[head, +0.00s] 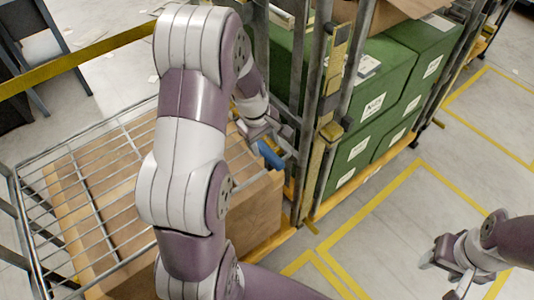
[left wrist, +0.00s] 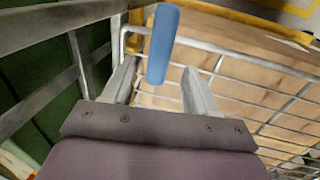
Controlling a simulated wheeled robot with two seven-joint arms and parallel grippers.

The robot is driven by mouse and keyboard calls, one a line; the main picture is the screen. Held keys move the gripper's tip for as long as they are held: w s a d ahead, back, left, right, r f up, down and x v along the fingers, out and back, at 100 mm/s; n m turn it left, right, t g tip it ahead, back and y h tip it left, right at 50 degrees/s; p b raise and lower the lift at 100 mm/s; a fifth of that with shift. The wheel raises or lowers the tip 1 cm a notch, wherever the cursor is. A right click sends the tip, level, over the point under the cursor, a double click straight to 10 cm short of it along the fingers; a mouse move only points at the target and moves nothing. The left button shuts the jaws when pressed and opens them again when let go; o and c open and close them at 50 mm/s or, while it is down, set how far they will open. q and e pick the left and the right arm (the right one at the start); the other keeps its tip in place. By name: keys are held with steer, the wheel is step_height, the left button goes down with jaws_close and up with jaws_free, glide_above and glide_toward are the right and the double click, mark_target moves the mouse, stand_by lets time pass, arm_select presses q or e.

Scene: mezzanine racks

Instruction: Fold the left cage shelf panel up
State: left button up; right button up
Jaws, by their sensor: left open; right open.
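The left cage shelf panel (head: 95,215) is a grey wire grid lying roughly flat over a brown box, partly hidden by my left arm in the head view. It also shows in the left wrist view (left wrist: 216,74). A blue handle (head: 270,154) sits near the panel's right edge by the cage post. In the left wrist view the blue handle (left wrist: 162,45) appears between the spread fingers of my left gripper (left wrist: 158,68). My left gripper (head: 268,132) is open; I cannot tell whether it touches the handle. My right gripper (head: 442,276) is open and empty over the floor.
A large brown box (head: 258,215) fills the space under the panel. Green boxes (head: 370,115) stand in the neighbouring cage behind metal posts (head: 318,90). A yellow rail (head: 80,62) crosses at the upper left. Floor with yellow lines (head: 385,205) is clear at the right.

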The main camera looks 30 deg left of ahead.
mark_target(266, 150)
arm_select(q)
steer(key=f, duration=0.1)
steer(key=w+f, duration=0.1)
steer(key=f, duration=0.1)
steer(key=shift+f, duration=0.3)
steer(key=shift+s+f+b, duration=0.1)
steer(key=shift+f+b, duration=0.25)
steer(key=shift+f, duration=0.1)
steer(key=shift+d, duration=0.1)
steer(key=shift+c, duration=0.3)
jaws_close()
